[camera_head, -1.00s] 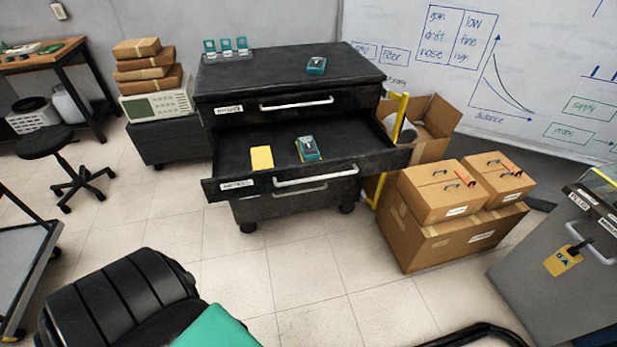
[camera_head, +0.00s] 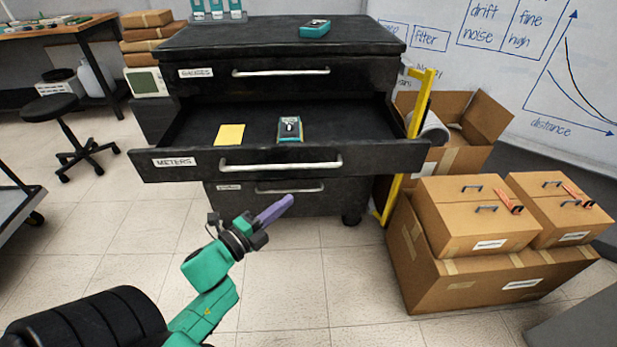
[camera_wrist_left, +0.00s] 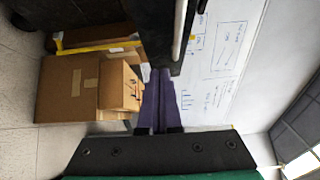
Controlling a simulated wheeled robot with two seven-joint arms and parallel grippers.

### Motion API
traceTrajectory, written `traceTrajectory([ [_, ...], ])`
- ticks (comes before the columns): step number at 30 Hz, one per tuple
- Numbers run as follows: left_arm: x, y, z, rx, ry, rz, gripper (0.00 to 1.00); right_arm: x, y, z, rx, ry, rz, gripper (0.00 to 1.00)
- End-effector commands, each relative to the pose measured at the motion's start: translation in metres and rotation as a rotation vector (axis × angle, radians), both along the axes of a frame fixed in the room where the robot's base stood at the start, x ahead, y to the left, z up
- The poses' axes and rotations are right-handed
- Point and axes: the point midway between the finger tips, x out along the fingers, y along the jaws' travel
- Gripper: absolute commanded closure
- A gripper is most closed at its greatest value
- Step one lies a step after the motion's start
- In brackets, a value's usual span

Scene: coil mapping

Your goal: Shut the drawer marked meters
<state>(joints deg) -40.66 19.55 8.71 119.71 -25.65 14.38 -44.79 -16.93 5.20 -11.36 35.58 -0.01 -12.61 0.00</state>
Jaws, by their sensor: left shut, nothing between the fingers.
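The drawer marked METERS (camera_head: 372,160) is pulled out of a black cabinet (camera_head: 365,72). It has a silver bar handle (camera_head: 281,163) and a white label at its left. A yellow note (camera_head: 230,135) and a teal meter (camera_head: 290,129) lie inside it. My left gripper (camera_head: 287,201), with purple fingers, is shut and empty. In the head view it appears in front of the cabinet, below the open drawer's handle, apart from it. In the left wrist view the fingers (camera_wrist_left: 157,95) are together, with a dark front and a bar handle close by. My right gripper is out of view.
Cardboard boxes (camera_head: 440,265) stand right of the cabinet, with a yellow upright frame (camera_head: 418,110) and an open carton behind. A black stool (camera_head: 55,108) is at the left. The floor before the cabinet is clear. A teal device (camera_head: 315,29) lies on the cabinet top.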

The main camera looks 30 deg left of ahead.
Motion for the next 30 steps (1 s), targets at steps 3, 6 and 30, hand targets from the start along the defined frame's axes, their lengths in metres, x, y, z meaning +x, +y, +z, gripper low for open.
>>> traceTrajectory([
  [3,0.022,-0.005,0.003,0.0,-0.003,-0.001,1.0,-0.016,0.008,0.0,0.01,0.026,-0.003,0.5],
  [6,0.044,-0.01,0.003,-0.001,-0.004,0.0,1.0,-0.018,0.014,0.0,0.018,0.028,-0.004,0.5],
  [30,0.12,0.002,0.0,-0.005,0.004,0.001,1.0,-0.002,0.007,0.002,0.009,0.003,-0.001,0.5],
])
